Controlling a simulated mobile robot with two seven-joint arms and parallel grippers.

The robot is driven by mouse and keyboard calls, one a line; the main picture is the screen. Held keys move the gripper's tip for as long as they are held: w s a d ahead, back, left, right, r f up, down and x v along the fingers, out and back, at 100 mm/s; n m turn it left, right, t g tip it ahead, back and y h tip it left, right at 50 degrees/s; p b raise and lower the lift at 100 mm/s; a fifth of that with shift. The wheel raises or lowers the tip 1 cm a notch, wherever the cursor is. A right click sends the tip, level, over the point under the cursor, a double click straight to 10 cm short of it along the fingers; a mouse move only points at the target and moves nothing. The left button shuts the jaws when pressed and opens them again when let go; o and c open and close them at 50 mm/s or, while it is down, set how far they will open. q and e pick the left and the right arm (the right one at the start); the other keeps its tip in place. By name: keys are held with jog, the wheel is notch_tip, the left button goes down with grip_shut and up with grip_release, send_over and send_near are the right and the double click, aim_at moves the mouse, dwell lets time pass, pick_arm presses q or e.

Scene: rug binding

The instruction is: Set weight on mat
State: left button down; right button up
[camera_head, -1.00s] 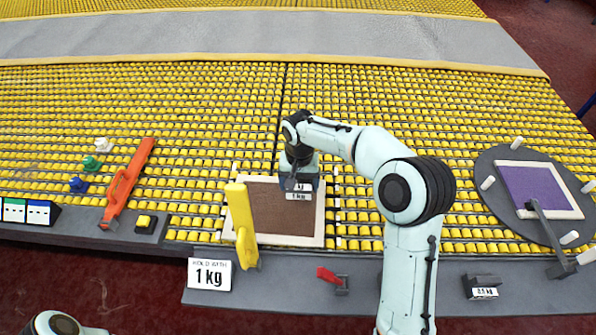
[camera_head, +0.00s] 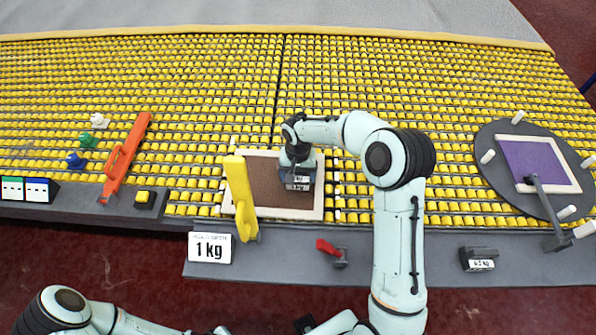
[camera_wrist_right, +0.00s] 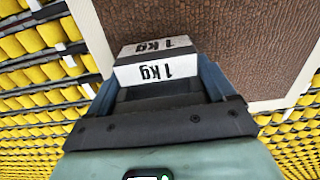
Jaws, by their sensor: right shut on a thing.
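The brown mat (camera_head: 262,182) with a pale binding border lies on the yellow roller table; it also shows in the right wrist view (camera_wrist_right: 245,40). My right gripper (camera_head: 297,182) is over the mat's right part, shut on a weight (camera_wrist_right: 155,68) labelled 1 kg. The weight sits between the two fingers, above or on the mat; I cannot tell whether it touches. My left arm shows at the bottom left, but its gripper's fingers are not clearly visible.
A yellow upright handle (camera_head: 241,195) stands at the mat's left edge. A 1 kg sign (camera_head: 210,248) and a red clamp (camera_head: 330,250) are in front. A second weight (camera_head: 478,259) lies on the grey ledge. A purple mat (camera_head: 535,160) sits on a round turntable at right; an orange tool (camera_head: 126,160) lies left.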

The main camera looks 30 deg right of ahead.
jog(key=shift+w, duration=0.1)
jog(key=o, duration=1.8)
jog(key=shift+f, duration=0.1)
notch_tip(320, 180, up, 12)
jog(key=shift+r+p, duration=0.15)
jog(key=shift+p, duration=0.25)
jog(key=shift+a, duration=0.1)
